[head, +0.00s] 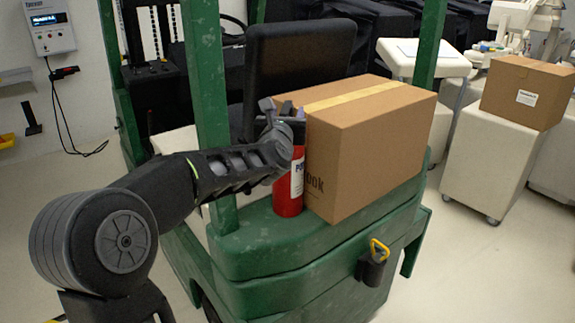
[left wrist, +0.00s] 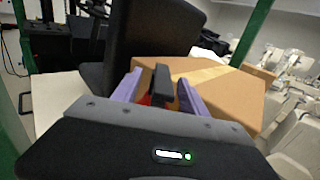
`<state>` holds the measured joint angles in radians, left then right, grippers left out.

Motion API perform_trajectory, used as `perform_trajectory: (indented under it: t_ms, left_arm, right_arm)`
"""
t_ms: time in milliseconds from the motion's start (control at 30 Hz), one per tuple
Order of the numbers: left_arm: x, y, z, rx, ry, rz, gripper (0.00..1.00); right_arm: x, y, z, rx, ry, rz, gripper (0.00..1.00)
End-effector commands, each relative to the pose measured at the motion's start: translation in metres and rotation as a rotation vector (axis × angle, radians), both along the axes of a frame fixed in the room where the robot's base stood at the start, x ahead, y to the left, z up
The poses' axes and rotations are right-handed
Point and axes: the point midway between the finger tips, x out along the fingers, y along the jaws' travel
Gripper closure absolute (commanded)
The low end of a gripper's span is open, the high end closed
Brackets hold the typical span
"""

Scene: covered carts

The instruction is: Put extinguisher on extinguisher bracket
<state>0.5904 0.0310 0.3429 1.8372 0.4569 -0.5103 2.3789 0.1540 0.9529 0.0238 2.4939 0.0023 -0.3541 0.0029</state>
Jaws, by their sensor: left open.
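The red extinguisher (head: 289,195) stands upright on the green rear deck of the forklift, left of the cardboard box. It has a white label and a dark top. My left gripper (head: 281,112) is at its top, open; the arm hides part of the cylinder. In the left wrist view the two purple fingers (left wrist: 158,88) stand apart on either side of the black extinguisher top, with a little red showing below. Contact cannot be told. I cannot clearly identify the extinguisher bracket. My right gripper is not in view.
The large cardboard box (head: 366,143) stands close right of the extinguisher. The forklift's black seat (head: 297,66) and green posts (head: 207,85) stand around it. A yellow-handled black fitting (head: 374,270) is on the forklift's rear. Covered carts (head: 487,160) stand right; floor between is clear.

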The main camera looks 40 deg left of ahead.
Motion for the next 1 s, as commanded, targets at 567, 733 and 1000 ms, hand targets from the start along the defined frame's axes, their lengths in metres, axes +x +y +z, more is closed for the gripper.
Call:
perform_trajectory:
  t_ms: [567, 733, 1000]
  left_arm:
    - [0.0047, 0.003, -0.0006, 0.0, -0.001, 0.0, 0.49]
    - [0.0047, 0.0029, -0.0006, 0.0, 0.0, 0.0, 0.55]
    - [0.0046, 0.003, -0.0006, 0.0, 0.0, 0.0, 0.77]
  right_arm:
    - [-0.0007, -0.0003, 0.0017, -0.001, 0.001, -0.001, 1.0]
    - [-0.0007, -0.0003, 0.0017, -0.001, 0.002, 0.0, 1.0]
    - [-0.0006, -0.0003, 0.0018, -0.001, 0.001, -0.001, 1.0]
